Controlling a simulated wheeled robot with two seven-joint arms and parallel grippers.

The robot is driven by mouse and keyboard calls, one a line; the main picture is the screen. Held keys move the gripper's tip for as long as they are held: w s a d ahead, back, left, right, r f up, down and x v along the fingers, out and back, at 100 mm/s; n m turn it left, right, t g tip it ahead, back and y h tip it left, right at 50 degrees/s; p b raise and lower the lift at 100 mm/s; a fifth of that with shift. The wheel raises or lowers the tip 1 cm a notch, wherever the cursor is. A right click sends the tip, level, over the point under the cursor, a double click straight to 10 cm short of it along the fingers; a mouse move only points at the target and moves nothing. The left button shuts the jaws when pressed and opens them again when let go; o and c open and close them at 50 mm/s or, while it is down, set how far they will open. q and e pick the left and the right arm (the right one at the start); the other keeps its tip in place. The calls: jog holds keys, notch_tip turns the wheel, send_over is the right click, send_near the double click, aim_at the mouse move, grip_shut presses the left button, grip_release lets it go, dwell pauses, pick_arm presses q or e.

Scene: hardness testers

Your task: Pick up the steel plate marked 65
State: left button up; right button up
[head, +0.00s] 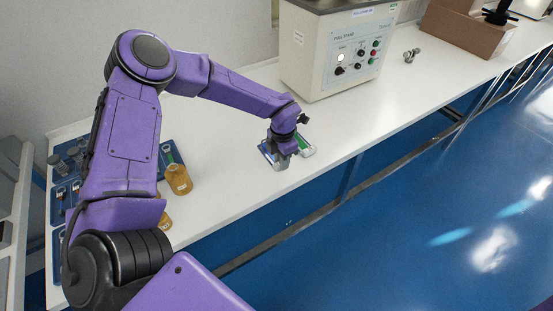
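My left gripper (281,160) points down over the white bench, close to its front edge. Under and beside it lie small flat pieces: a green and white one (306,149) to its right and a bluish one (264,151) to its left. The gripper partly hides both. I cannot read any number here, so I cannot tell which piece is the steel plate marked 65. I cannot tell whether the fingers are open or shut, or whether they touch anything. My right gripper is not in view.
A bench machine (335,55) labelled "PULL STAND" stands behind the gripper. Amber bottles (178,180) and blue trays (60,197) of small parts are at the left. A cardboard box (465,30) is at the far right. The bench (385,110) right of the gripper is mostly clear.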

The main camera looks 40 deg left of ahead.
pick_arm(q)
grip_shut()
jog(key=shift+r, duration=0.15)
